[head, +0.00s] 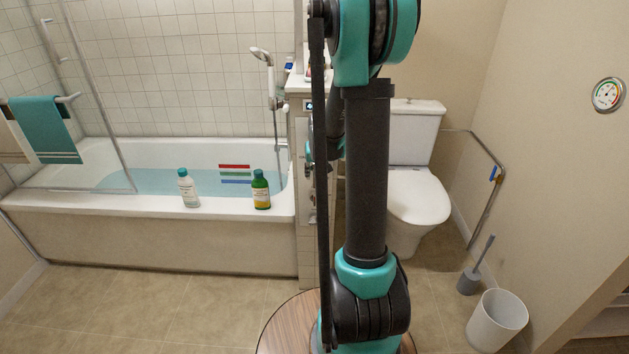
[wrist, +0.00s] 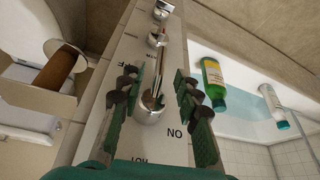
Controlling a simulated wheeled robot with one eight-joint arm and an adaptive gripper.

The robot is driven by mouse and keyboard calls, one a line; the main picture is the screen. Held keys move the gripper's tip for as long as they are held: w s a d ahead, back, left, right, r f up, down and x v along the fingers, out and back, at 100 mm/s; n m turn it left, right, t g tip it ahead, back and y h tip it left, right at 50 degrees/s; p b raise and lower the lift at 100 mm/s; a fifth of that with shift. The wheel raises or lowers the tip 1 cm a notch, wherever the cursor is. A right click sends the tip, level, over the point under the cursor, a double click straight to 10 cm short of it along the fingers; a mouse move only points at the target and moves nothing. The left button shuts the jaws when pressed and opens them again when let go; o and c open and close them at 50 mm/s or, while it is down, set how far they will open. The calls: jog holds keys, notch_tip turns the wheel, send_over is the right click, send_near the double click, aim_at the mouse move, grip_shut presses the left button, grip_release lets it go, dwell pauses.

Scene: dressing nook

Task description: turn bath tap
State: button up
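The bath tap (wrist: 150,114) is a chrome fitting with a rounded knob and a thin bar, on a pale panel (wrist: 170,150) in the wrist view. The panel carries dark lettering, including ON and HOT, seen upside down. My gripper (wrist: 156,90) is open, with one finger on each side of the tap's knob. Gaps show between both fingers and the knob, and nothing is held. In the head view my arm hides most of the gripper and the tap. The bath (head: 140,209) stands at the left with water in it.
A white bottle (head: 188,188) and a green bottle (head: 261,190) stand on the bath rim; the green one is close to my right finger in the wrist view. A toilet (head: 413,200), brush (head: 470,280) and bin (head: 497,321) are at the right. Floor before the bath is clear.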

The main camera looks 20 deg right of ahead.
aim_at(315, 177)
jog(key=shift+x, duration=2.25)
grip_shut()
